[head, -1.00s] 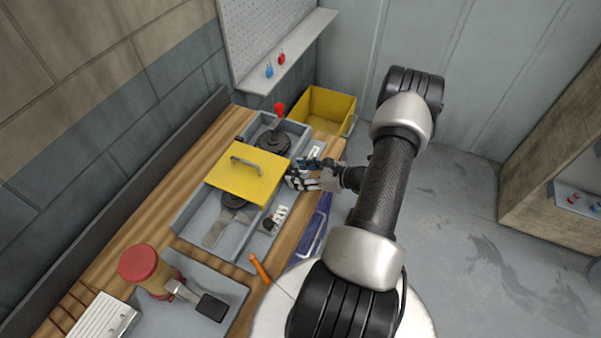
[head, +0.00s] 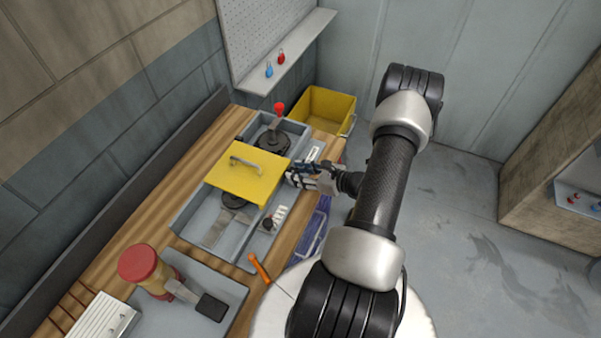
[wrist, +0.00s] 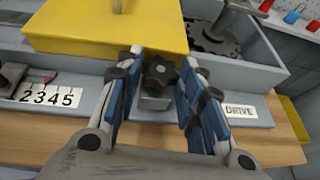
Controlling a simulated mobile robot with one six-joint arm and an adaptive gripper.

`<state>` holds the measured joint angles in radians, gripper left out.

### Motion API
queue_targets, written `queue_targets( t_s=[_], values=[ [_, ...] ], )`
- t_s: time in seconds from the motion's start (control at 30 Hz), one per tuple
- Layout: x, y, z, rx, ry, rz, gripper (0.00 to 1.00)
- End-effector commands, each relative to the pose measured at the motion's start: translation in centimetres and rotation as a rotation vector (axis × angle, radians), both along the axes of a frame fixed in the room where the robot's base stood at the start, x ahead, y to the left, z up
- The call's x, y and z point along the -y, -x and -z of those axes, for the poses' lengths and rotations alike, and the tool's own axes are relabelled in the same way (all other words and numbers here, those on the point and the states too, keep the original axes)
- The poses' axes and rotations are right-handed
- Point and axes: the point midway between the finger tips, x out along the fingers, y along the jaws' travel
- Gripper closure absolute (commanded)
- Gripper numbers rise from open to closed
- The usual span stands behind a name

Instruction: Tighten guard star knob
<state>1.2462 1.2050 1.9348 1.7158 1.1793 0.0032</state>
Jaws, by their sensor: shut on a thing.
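The guard star knob (wrist: 159,74) is a black lobed knob at the front edge of the yellow guard (wrist: 100,27), seen in the wrist view. My gripper (wrist: 163,70) reaches it from the front, with its blue-padded fingers on either side of the knob and shut on it. In the head view my gripper (head: 296,174) is at the right edge of the yellow guard (head: 243,172), and the knob is hidden there by the fingers. The guard lies over the middle of the grey housing (head: 185,214) and has a handle on top.
A red-topped lever (head: 279,112) stands behind the guard. A yellow bin (head: 325,108) is at the bench's far end. An orange-handled tool (head: 259,268) lies near the front edge.

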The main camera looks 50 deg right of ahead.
Motion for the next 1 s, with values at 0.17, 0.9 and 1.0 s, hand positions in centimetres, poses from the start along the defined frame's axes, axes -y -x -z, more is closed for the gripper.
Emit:
queue_targets(
  t_s=[0.17,0.9,1.0],
  values=[
    [-0.6,-0.06,0.0,0.003,-0.005,0.149,0.89],
    [-0.77,0.02,-0.13,0.001,0.003,0.318,0.59],
    [-0.78,0.03,-0.1,0.0,0.002,0.318,0.52]
  ],
)
